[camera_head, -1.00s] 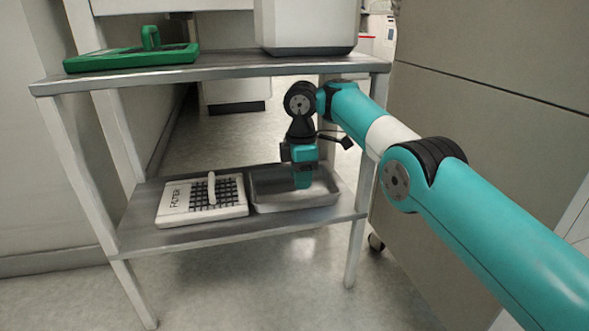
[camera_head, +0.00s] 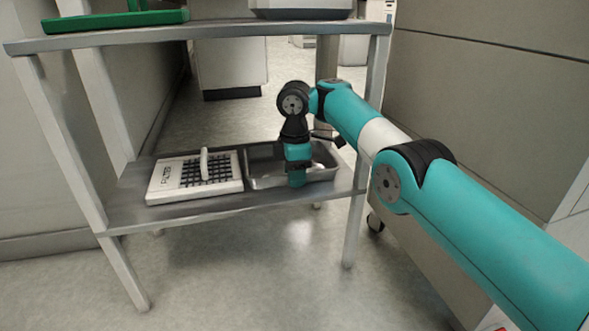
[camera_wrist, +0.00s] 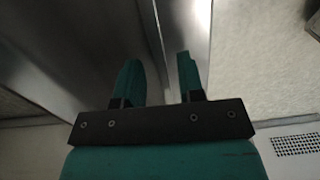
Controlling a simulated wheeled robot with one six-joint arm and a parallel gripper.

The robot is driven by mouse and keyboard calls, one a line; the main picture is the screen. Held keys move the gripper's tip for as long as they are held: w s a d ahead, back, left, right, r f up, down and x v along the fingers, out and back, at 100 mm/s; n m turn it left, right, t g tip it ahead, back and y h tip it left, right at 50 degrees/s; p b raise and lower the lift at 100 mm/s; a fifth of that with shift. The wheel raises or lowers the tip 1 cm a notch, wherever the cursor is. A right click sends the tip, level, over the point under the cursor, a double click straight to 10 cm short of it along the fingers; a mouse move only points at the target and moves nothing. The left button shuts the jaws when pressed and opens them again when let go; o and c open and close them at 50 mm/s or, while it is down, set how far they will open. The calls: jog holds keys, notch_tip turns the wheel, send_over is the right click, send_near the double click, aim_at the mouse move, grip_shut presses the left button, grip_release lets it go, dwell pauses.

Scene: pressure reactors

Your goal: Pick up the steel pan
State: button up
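The steel pan (camera_head: 264,168) is a shallow rectangular tray on the right half of the lower shelf. My gripper (camera_head: 296,182) points down at the pan's near side, overlapping its front wall in the head view. In the wrist view my gripper (camera_wrist: 158,60) has its two teal fingers apart, with a gap between them. Steel surfaces fill the area beyond the fingers, and a raised edge runs into the gap. I cannot tell whether the fingers touch the pan. Part of its front wall is hidden behind my gripper.
A white filter box (camera_head: 166,188) with a handle sits left of the pan on the lower shelf (camera_head: 220,205). The upper shelf (camera_head: 220,33) holds a green tray (camera_head: 112,21) and a grey-white box (camera_head: 300,13). A shelf leg (camera_head: 352,220) stands right. Floor in front is clear.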

jog(key=shift+f, duration=0.4)
grip_shut()
jog(key=shift+s, duration=0.15)
